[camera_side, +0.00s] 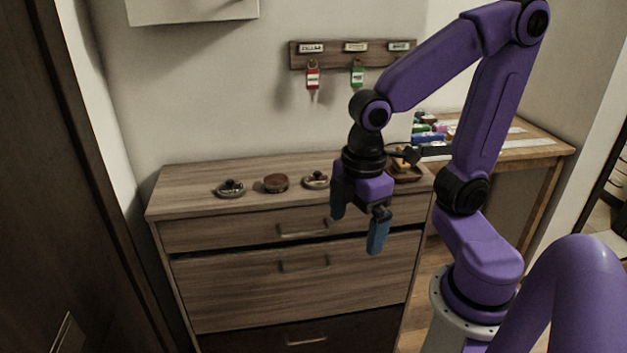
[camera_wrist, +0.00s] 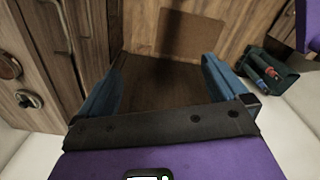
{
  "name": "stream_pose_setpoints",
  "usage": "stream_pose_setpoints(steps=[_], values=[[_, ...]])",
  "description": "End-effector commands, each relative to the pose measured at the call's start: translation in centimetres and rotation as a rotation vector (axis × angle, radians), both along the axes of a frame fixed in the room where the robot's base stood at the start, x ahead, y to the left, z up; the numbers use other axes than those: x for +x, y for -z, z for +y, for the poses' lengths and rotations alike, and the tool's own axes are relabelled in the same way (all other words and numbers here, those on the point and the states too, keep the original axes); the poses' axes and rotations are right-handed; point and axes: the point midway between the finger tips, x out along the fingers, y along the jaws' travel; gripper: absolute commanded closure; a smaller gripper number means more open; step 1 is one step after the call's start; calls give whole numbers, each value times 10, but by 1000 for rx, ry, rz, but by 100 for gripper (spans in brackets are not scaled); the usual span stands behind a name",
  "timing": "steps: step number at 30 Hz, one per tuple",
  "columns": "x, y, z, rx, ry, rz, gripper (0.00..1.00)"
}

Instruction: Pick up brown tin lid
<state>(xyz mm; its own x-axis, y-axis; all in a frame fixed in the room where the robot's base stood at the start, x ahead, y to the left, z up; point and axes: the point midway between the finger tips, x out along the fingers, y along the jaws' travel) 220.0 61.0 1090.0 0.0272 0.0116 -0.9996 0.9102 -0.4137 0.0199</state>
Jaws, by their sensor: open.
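The brown tin lid (camera_side: 276,183) is a small round brown disc lying flat on top of the wooden dresser, between two knobbed lids. A round brown shape at the left edge of the wrist view (camera_wrist: 9,67) looks like the same lid, partly cut off. My gripper (camera_side: 357,222) hangs in front of the dresser's top drawer, to the right of the brown lid and apart from it. Its blue fingers (camera_wrist: 163,85) are spread wide in the wrist view, with nothing between them.
A knobbed lid (camera_side: 231,188) lies left of the brown lid; another (camera_side: 316,180) lies right of it. A brown tray (camera_side: 408,175) sits at the dresser's right end, partly behind my arm. Key tags hang from a wall rack (camera_side: 335,54). A desk (camera_side: 530,143) stands right.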

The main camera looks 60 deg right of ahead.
Motion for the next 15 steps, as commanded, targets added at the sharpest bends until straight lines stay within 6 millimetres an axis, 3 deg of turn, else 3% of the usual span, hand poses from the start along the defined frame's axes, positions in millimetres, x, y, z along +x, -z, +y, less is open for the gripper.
stream_pose_setpoints(steps=[1,8,15], values=[[18,-5,-1,-6,-3,-4,0],[91,-24,-19,-38,-58,-11,0],[161,-42,-65,-73,-114,-4,0]])
